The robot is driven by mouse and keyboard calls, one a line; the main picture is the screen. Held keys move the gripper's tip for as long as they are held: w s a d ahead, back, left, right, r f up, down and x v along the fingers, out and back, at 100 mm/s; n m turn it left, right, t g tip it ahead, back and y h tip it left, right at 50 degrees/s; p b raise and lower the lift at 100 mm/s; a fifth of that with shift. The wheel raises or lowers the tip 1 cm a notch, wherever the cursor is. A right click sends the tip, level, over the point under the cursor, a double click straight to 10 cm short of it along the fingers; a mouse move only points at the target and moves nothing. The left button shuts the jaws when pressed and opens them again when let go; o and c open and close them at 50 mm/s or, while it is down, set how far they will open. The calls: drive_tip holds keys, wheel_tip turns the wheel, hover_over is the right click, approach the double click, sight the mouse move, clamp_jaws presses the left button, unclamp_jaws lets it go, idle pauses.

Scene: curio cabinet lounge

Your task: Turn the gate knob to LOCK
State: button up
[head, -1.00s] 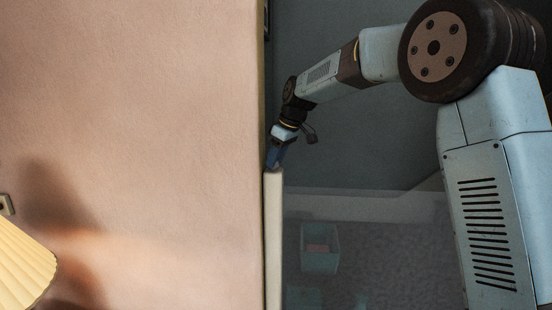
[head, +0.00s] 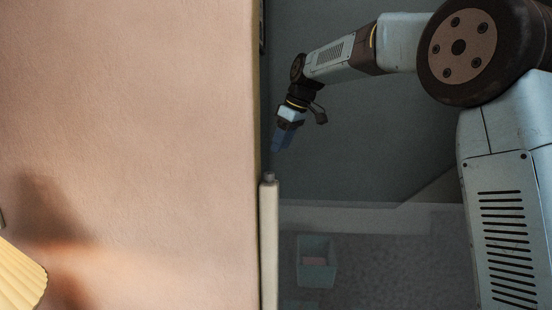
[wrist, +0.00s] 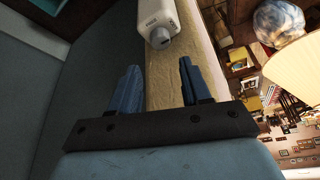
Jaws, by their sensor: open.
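The gate post (head: 269,245) is a slim pale upright beside the wall edge, with the small grey gate knob (head: 269,177) on its top. In the wrist view the white post end (wrist: 148,14) carries small dark lettering, too small to read. The knob (wrist: 160,38) shows there as a grey cap with a dark mark, just beyond my fingertips. My gripper (head: 280,146) is above and slightly right of the knob, apart from it. In the wrist view my gripper (wrist: 158,66) has its two blue fingers spread, with nothing between them. I cannot tell which setting the knob points to.
A large pinkish wall (head: 130,100) fills the left, close beside the post. A pleated yellow lampshade (head: 18,275) stands at the lower left. A teal bin (head: 316,277) sits on the floor right of the post. Open room lies around my arm on the right.

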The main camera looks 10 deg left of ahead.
drive_tip(key=shift+v, duration=2)
drive_tip(key=s+d+f+m+t+h, duration=0.1)
drive_tip(key=s+d+m, duration=0.3)
drive_tip(key=s+d, duration=0.55)
drive_tip(key=s+d+m+t+h, duration=0.1)
drive_tip(key=s+d+m, duration=0.2)
drive_tip(key=s+d, duration=0.65)
drive_tip(key=s+d+f+m+t+h, duration=0.2)
drive_tip(key=s+d+f+m, duration=0.5)
drive_tip(key=s+d+f, duration=0.6)
drive_tip(key=s+d, duration=0.1)
drive_tip(key=s, duration=0.2)
drive_tip(key=shift+d+f, duration=0.25)
drive_tip(key=shift+d, duration=0.05)
